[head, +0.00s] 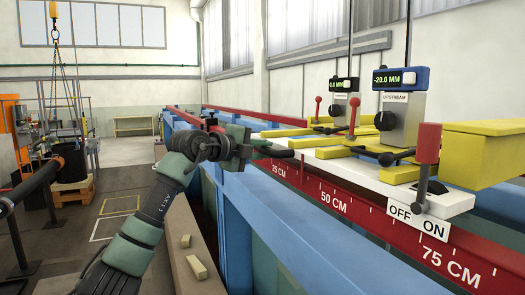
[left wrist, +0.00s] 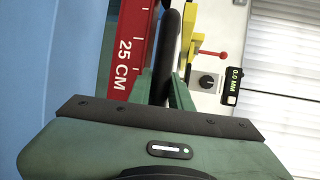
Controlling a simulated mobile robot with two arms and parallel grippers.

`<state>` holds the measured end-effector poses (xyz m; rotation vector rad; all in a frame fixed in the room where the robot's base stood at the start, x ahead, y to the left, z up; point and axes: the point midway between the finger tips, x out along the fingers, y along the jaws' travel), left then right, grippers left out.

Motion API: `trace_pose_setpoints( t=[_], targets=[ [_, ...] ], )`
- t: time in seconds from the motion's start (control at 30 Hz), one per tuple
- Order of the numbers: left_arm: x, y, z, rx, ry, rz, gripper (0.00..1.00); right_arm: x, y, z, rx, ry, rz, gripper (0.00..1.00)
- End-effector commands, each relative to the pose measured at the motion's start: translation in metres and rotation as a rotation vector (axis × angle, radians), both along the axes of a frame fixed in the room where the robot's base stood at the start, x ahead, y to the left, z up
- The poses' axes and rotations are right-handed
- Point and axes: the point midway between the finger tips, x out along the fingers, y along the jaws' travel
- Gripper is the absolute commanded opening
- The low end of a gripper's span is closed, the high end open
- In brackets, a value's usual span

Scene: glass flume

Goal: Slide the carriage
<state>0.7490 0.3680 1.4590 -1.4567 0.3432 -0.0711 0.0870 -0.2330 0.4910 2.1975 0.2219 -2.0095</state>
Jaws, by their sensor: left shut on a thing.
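The carriage (head: 362,174) is a white plate with yellow bars, sitting over the red scale rail (head: 378,222) of the flume. Two point gauges stand on it; the nearer, marked UPSTREAM (head: 400,115), reads -20.0 MM. The farther gauge (head: 341,112) appears to read 0.0 MM, as in the left wrist view (left wrist: 235,85). My left gripper (head: 246,150) is shut on the carriage's black handle (head: 276,153), near the 25 CM mark. In the left wrist view the handle (left wrist: 172,45) runs between the fingers (left wrist: 163,88). My right gripper is out of view.
A red-handled lever (head: 427,145) stands beside OFF and ON labels at the carriage's near end. The blue flume frame (head: 235,215) runs along below the rail. Small blocks (head: 196,267) lie on a beam. Floor is open at the left.

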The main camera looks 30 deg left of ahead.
Motion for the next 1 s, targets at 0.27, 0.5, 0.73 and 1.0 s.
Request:
trace_pose_setpoints(
  t=[0.27,0.5,0.73,1.0],
  targets=[
    [0.000,-0.001,-0.003,0.002,0.008,-0.002,0.28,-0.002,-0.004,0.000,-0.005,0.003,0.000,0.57],
    [0.000,-0.001,-0.002,0.001,0.006,-0.002,0.41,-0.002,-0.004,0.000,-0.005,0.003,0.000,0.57],
    [-0.008,0.002,-0.002,0.003,0.003,-0.001,0.41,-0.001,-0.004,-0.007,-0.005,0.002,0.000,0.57],
    [-0.051,0.014,0.004,0.005,0.002,0.000,0.41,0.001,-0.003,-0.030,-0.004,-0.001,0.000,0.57]
  ],
)
